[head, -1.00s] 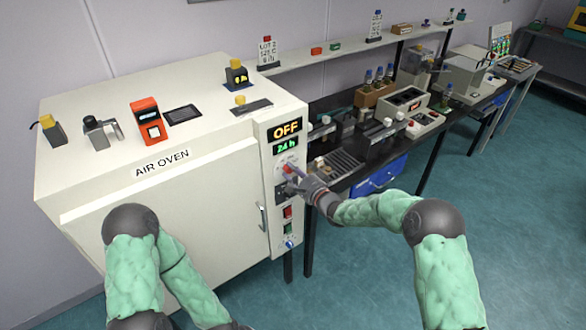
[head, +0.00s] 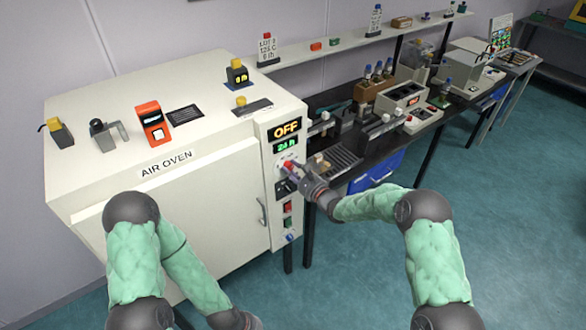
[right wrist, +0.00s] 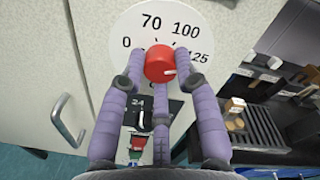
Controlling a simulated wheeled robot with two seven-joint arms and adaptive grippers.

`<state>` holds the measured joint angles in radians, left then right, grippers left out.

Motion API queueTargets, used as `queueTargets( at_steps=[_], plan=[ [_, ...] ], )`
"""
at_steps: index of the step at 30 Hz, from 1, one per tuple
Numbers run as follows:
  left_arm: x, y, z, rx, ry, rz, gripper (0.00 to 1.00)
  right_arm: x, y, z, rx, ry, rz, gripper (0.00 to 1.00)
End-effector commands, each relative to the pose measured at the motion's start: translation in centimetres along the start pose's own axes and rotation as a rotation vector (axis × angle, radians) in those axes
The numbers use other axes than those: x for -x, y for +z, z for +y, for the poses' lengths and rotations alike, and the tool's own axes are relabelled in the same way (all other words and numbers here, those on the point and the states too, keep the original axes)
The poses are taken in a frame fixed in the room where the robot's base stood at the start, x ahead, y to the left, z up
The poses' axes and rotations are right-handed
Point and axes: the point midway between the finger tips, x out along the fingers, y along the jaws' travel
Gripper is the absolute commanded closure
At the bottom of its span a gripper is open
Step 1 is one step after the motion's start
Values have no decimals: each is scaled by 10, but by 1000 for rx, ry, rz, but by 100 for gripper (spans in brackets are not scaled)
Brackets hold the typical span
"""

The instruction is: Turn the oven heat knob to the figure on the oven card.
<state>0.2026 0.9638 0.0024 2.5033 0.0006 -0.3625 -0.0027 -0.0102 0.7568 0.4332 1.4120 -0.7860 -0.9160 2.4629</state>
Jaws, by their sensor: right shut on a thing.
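The oven heat knob is a red knob (right wrist: 158,63) on a round white dial (right wrist: 128,22) marked 0, 70, 100 and 125. Its white mark faces right, roughly toward the 125 side. My right gripper (right wrist: 160,70) is shut on the knob, with purple fingers on both sides and one below. In the head view the right gripper (head: 297,172) reaches the control panel of the air oven (head: 165,205) from the right. My left gripper is out of view.
The panel shows OFF (head: 286,129) and a green 24 h display (head: 287,146). A black dial (head: 286,187) sits just below the heat knob, with a red switch (head: 287,207) under it. A crowded black bench (head: 350,172) stands right of the oven.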

Motion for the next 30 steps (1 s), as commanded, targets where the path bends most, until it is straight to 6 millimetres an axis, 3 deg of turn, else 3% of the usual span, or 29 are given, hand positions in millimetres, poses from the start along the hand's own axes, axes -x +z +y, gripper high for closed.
queueTargets(
  at_steps=[1,22,23,25,30],
  plan=[
    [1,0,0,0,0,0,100,0,1,9,-21,15,-2,100],
    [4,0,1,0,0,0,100,0,2,6,-88,10,-7,100],
    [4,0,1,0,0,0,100,0,2,6,-88,10,-7,65],
    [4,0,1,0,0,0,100,0,2,5,-87,9,-7,45],
    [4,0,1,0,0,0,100,0,1,2,-86,4,-6,45]
  ],
)
